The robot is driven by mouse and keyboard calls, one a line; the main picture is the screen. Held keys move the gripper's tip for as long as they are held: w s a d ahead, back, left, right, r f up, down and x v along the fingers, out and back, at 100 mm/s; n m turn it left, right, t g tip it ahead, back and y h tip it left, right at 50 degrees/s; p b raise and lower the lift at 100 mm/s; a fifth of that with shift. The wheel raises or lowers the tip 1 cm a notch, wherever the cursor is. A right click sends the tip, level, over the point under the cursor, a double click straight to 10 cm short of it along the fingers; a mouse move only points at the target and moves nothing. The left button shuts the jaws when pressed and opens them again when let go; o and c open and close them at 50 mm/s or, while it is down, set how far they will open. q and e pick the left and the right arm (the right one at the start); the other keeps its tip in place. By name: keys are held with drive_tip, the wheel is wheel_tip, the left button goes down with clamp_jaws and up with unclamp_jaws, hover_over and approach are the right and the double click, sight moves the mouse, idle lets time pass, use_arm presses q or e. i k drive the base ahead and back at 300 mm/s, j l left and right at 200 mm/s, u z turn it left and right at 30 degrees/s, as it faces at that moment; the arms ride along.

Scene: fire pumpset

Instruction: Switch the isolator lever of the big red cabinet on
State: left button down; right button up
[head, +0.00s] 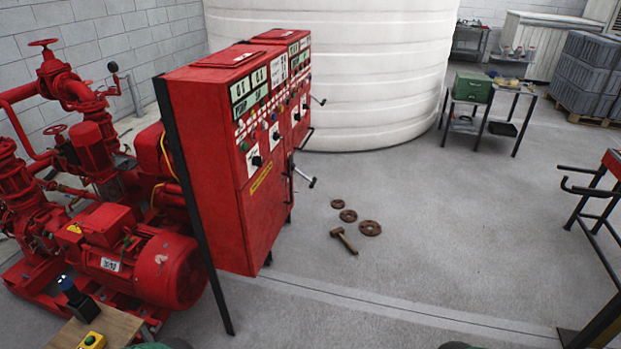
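The big red cabinet (232,165) stands left of centre, its panel front facing right. Gauges, coloured lamps and black rotary switches (257,160) show on its upper front. One lever (305,180) sticks out from the lower front, with a dark stem and a light grey end. A second, smaller lever (319,101) sticks out higher up on the far section. The front is seen at a steep angle, so I cannot read the lever's on or off marking. Neither gripper can be made out in the head view.
Red pumps (140,255) fill the left side. A wooden board (112,327) with a yellow box is at bottom left. Rusty rings (370,228) and a hammer (344,240) lie on the floor right of the cabinet. A workbench (610,165) stands at the right edge.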

sight(312, 181)
drive_tip(key=i+l, duration=0.35)
drive_tip(key=i+l+u, duration=0.1)
drive_tip(key=i+l, duration=0.25)
drive_tip(key=l, duration=0.2)
drive_tip(key=i+l, duration=0.7)
drive_tip(key=l, duration=0.2)
drive_tip(key=u, duration=0.05)
